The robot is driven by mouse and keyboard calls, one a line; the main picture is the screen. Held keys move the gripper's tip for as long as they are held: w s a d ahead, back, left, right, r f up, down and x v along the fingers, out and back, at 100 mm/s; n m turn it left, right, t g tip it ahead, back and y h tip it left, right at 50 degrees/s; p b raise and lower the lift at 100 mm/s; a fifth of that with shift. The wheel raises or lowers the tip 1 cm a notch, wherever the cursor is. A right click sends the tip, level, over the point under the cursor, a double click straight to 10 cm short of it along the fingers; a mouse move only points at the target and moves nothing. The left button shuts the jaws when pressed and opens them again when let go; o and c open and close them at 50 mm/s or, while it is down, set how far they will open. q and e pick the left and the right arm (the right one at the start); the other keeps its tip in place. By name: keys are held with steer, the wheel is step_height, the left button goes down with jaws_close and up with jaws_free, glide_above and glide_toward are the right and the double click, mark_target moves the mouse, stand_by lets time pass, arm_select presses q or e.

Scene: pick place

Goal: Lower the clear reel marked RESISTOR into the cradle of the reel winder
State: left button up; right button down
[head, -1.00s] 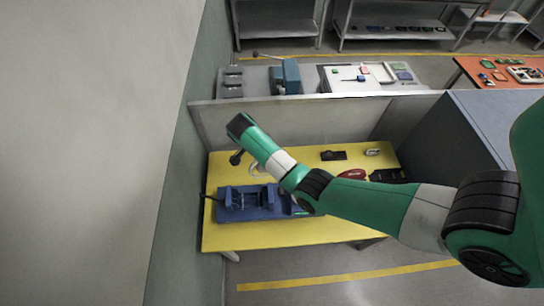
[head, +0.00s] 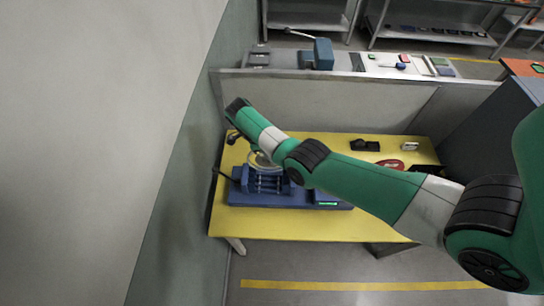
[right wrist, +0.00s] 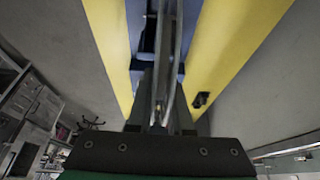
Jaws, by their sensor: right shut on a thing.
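The clear reel (head: 261,160) is held on edge in my right gripper and overlaps the back of the blue reel winder (head: 240,196) in the head view. In the right wrist view the reel (right wrist: 166,45) stands edge-on between the fingers of my right gripper (right wrist: 160,105), which are shut on it. The blue winder also shows behind the reel there. I cannot tell whether the reel touches the cradle (head: 265,182), and its marking is not readable. My left gripper is out of view.
The winder sits on a yellow table (head: 300,226). A dark box (head: 365,146), a small pale item (head: 410,146) and a red item (head: 390,164) lie to the right. A grey partition (head: 330,105) rises behind, and a wall stands left. The table's front strip is clear.

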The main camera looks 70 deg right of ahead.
mark_target(272, 166)
steer(key=shift+f+b, duration=1.4)
steer(key=shift+f, duration=0.05)
steer(key=shift+f, duration=0.1)
steer(key=shift+f+b, duration=1.7)
steer(key=shift+b, duration=0.05)
steer(key=shift+f+b, duration=1.5)
steer(key=shift+f+b, duration=0.9)
